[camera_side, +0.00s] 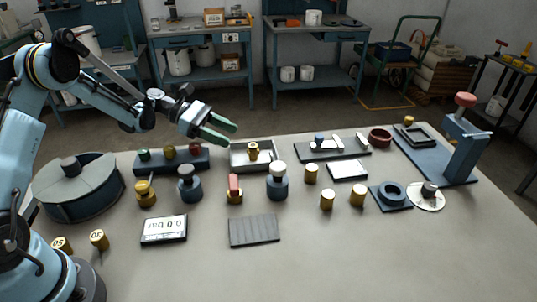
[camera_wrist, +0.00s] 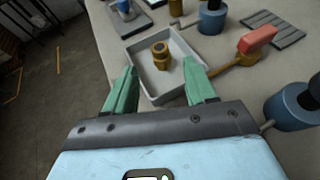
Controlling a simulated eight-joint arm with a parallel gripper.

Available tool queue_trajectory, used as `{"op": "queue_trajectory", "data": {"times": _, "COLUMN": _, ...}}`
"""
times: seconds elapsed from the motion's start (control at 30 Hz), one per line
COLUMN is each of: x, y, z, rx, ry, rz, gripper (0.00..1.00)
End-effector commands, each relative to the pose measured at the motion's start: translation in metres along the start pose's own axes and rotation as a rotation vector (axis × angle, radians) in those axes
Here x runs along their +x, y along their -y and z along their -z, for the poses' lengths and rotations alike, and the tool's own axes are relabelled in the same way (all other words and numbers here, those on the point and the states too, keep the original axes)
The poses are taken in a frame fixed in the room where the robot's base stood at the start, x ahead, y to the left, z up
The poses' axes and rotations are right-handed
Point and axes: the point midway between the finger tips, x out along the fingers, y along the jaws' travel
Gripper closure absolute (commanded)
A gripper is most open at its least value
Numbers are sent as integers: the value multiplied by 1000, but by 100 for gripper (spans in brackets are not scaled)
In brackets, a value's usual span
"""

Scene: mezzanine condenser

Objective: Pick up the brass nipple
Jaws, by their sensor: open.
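The brass nipple (camera_side: 253,150) stands upright in a shallow grey tray (camera_side: 237,166). In the wrist view the nipple (camera_wrist: 160,55) shows a hex collar and a round top with a hole, near the middle of the tray (camera_wrist: 146,86). My gripper (camera_side: 228,131), with green fingers, is open and empty, above and to the left of the tray in the side view. In the wrist view the fingers of my gripper (camera_wrist: 161,72) frame the near part of the tray, with the nipple beyond their tips and between their lines. Nothing touches the nipple.
A panel with coloured knobs (camera_side: 171,160) lies left, a dark rack (camera_side: 332,148) right. Brass cylinders (camera_side: 327,199) stand further right.

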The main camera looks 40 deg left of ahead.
Motion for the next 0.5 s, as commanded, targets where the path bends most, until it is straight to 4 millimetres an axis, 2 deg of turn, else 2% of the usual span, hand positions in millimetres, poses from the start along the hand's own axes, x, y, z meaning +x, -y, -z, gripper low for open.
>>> {"op": "queue_trajectory", "data": {"times": 0.23, "x": 18, "y": 0, "z": 0, "rx": 1, "ry": 0, "rz": 2, "gripper": 45}}
{"op": "queue_trajectory", "data": {"times": 0.5, "x": 55, "y": 0, "z": -2, "rx": 2, "ry": -1, "rz": 1, "gripper": 45}}
